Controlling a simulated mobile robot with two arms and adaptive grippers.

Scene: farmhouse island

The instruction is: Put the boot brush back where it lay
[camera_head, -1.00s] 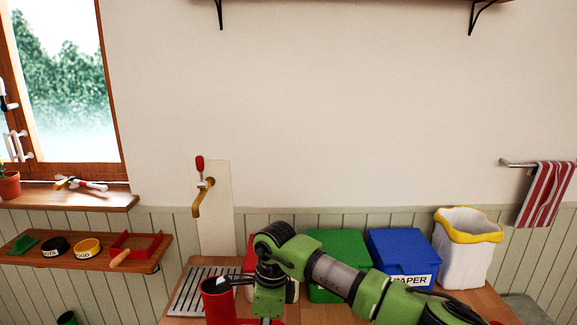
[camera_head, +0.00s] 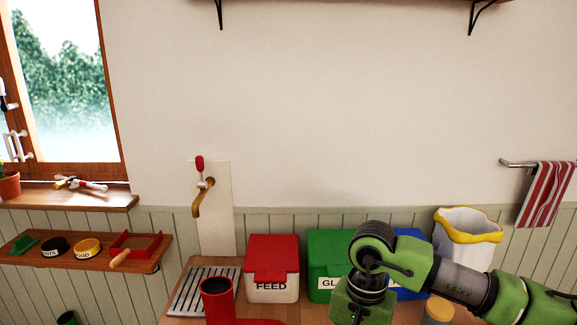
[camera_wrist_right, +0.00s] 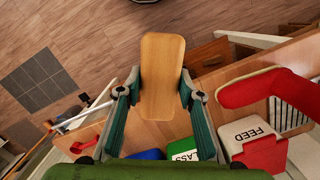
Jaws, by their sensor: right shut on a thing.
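The boot brush (camera_wrist_right: 163,72) shows in the right wrist view as a wooden block with rounded corners; its bristles are not visible. My right gripper (camera_wrist_right: 160,88) is shut on it, with one finger at each side of the block. The brush is held above the wooden counter (camera_wrist_right: 150,133). In the head view my right arm is over the right part of the counter, and its fingers and the brush are below the picture. My left gripper is in neither view.
A red boot (camera_head: 217,302) stands on the counter, left of my right arm. Behind are a slatted rack (camera_head: 203,290), red FEED bin (camera_head: 272,268), green bin (camera_head: 325,245), partly hidden blue bin (camera_head: 413,235) and white, yellow-rimmed bin (camera_head: 467,240). A round tan-topped thing (camera_head: 438,308) is near my arm.

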